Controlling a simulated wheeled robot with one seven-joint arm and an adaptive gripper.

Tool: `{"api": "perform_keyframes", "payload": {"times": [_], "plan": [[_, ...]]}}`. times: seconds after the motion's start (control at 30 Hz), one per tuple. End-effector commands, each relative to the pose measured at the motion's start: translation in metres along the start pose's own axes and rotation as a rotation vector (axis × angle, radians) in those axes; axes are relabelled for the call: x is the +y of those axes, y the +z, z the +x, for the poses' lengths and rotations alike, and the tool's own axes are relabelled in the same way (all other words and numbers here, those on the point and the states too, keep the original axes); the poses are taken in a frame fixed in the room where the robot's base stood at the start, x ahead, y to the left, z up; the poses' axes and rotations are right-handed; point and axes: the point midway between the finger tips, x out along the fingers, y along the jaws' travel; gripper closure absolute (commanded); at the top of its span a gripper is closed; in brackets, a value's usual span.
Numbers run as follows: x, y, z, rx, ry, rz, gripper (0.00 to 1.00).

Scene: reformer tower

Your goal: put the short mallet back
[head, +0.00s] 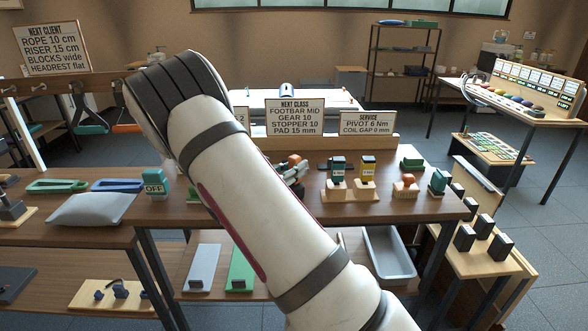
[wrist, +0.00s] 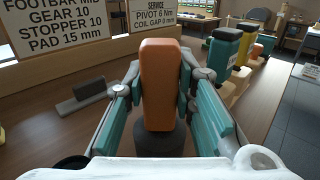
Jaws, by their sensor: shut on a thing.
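My gripper (wrist: 160,85) is shut on an upright orange-brown piece with a dark, rounded lower part (wrist: 160,135), which looks like the short mallet (wrist: 160,70). One teal-padded finger presses on each side of it. In the head view my gripper (head: 292,168) is partly hidden behind my arm, and the orange top of the held piece (head: 294,159) shows over the table. The lower end of the held piece is close to the tabletop in the wrist view; I cannot tell whether it touches. No marked place for the mallet is clearly visible.
Teal (head: 338,168) and yellow-topped (head: 368,170) tools stand upright on wooden bases to the right. An orange item (head: 405,187) and a teal item (head: 438,182) stand further right. A dark block (wrist: 82,103) lies left of my gripper. Signs (head: 295,117) stand behind.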

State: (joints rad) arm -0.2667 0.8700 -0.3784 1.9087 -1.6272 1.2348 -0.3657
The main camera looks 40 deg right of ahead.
Motion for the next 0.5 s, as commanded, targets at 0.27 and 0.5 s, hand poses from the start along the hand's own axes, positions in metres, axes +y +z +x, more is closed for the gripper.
{"api": "perform_keyframes", "payload": {"times": [0.27, 0.5], "plan": [[-0.0001, 0.0001, 0.0004, -0.002, 0.0, 0.002, 1.0], [-0.0002, -0.0026, 0.0002, 0.0, 0.0, 0.001, 0.56]]}}
